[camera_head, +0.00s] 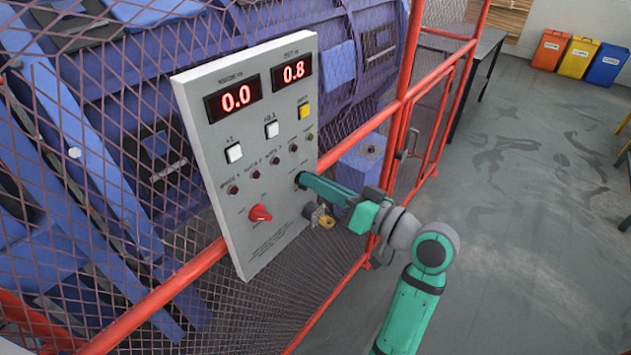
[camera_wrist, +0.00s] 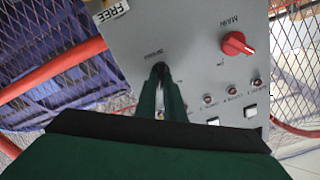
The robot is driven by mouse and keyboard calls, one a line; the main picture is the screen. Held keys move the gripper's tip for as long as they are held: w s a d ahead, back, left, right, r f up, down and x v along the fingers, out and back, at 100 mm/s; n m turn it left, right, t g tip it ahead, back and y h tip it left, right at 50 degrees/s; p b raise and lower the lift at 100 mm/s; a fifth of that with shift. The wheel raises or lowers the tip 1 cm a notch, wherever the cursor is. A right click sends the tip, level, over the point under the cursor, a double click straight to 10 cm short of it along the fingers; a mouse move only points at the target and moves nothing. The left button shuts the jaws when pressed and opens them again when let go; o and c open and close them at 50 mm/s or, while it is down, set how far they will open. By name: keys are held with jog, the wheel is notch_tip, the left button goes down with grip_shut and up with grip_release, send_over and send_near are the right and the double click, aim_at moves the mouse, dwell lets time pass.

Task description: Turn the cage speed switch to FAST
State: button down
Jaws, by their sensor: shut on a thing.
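The grey control panel (camera_head: 250,150) hangs on the mesh guard. A small black switch knob (camera_wrist: 160,68) sits on its face, seen between my fingertips in the wrist view. My gripper (camera_head: 302,180) is shut on this knob at the panel's right side. The fingers hide most of the knob, so I cannot tell which way it points. In the wrist view my two dark green fingers (camera_wrist: 161,85) reach up to it.
A red main switch (camera_head: 260,213) is at the panel's lower left. A brass-coloured tag or padlock (camera_head: 326,221) hangs just below my gripper. Indicator lamps and push buttons sit above, under two red displays reading 0.0 and 0.8. Red guard rails (camera_head: 404,90) stand close by.

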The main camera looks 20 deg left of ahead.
jog(key=shift+w+d, duration=0.15)
jog(key=c, duration=1.9)
grip_release()
jog(key=shift+o, duration=0.2)
jog(key=v, duration=1.1)
